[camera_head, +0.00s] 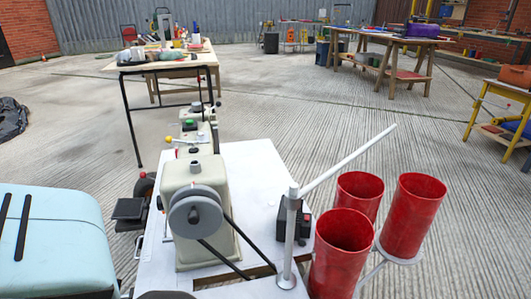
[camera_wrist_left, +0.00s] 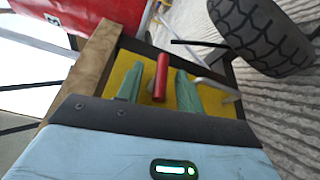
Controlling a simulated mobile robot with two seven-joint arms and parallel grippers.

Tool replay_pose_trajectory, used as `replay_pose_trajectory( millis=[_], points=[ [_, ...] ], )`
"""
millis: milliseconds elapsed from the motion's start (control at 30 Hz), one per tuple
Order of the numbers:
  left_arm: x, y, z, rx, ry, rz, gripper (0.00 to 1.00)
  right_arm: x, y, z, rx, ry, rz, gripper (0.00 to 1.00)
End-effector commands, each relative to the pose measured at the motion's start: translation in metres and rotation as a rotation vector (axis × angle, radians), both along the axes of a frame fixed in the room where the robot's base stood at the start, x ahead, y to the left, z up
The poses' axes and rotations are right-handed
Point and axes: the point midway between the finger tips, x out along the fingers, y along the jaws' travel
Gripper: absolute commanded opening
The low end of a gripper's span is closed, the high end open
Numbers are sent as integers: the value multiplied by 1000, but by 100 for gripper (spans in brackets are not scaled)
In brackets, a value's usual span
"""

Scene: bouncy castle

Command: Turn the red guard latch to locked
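The red guard latch shows in the left wrist view as a red rounded bar (camera_wrist_left: 161,78). It stands out in front of a yellow panel (camera_wrist_left: 116,78). My left gripper (camera_wrist_left: 158,85) is open, with one green finger on each side of the red bar. Gaps show between the bar and both fingers, and I see no contact. How the bar joins the panel is hidden. I cannot make out the latch in the head view. Neither gripper shows in the head view.
An industrial sewing machine (camera_head: 195,205) stands on a white table (camera_head: 255,165). Red cups (camera_head: 413,215) and a pale angled rod (camera_head: 350,155) are on the right. A black tyre (camera_wrist_left: 258,38) and a brown wooden edge (camera_wrist_left: 85,70) lie near my left gripper.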

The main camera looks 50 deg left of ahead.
Motion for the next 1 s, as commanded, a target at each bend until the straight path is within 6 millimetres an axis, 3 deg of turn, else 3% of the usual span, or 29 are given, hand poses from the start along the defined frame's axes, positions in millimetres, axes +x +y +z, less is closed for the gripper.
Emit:
replay_pose_trajectory(
  millis=[333, 700, 1000],
  points=[
    [-6, 0, 1, 2, -1, 0, 37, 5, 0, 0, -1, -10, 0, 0],
    [-60, 1, 5, 3, 1, -1, 37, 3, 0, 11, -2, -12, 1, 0],
    [-78, 1, 5, 1, -1, 0, 37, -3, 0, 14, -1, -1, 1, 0]
  ],
)
